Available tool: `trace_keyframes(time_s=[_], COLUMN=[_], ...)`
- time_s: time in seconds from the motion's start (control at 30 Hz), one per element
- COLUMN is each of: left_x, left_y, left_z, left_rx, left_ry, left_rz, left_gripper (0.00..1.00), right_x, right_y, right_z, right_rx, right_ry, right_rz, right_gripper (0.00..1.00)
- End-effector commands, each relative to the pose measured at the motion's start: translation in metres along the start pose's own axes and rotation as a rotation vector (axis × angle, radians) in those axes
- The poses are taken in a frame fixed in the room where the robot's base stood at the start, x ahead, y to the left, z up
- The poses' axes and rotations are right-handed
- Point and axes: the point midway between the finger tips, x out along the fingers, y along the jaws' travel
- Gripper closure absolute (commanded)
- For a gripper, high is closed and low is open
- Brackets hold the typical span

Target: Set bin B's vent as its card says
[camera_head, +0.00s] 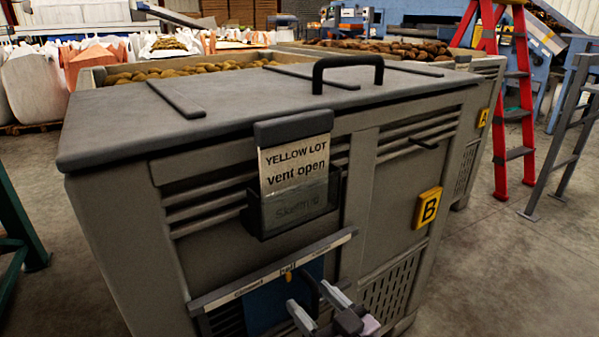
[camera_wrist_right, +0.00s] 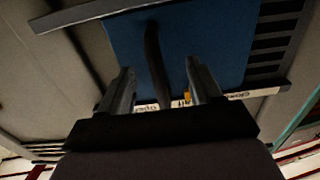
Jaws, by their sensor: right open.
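Bin B (camera_head: 110,205) is a grey bin with a yellow B plate (camera_head: 428,207). Its card (camera_head: 295,165) reads "YELLOW LOT vent open" and stands in a dark holder (camera_head: 295,210). Below is the vent's label strip (camera_head: 225,292), with Closed, Half and Open wording and a yellow mark near Half. The blue vent slide (camera_head: 265,305) also shows in the right wrist view (camera_wrist_right: 215,45); open slots show beside it on the Closed side. My right gripper (camera_head: 310,296) is open, its fingers either side of the slide's dark handle (camera_wrist_right: 153,50). Contact cannot be told. My left gripper is out of view.
Bin B's lid (camera_head: 240,95) carries a black handle (camera_head: 347,65). Bin A (camera_head: 485,95) stands behind to the right. A red ladder (camera_head: 517,115) and a grey rail frame (camera_head: 570,140) stand farther right. The floor at right (camera_head: 500,265) is clear.

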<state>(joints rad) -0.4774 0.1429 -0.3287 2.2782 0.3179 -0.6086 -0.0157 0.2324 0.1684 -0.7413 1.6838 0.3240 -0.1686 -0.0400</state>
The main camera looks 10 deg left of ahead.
Motion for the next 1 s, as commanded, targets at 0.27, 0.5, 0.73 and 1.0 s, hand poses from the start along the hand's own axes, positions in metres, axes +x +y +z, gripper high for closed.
trace_keyframes(time_s=[0.27,0.5,0.73,1.0], left_x=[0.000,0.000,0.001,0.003], left_y=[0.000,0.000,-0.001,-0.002], left_z=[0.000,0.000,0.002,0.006], left_rx=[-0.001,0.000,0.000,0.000], left_ry=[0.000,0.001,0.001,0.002], left_rz=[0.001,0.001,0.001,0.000], left_gripper=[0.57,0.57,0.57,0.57], right_x=[0.000,0.000,-0.001,-0.001], right_y=[0.000,0.004,0.021,0.040], right_z=[0.000,0.001,0.001,0.001], right_rx=[0.000,-0.001,-0.004,-0.004], right_ry=[0.000,-0.001,-0.001,-0.001], right_rz=[0.000,0.001,0.002,0.002], right_gripper=[1.00,1.00,1.00,1.00])
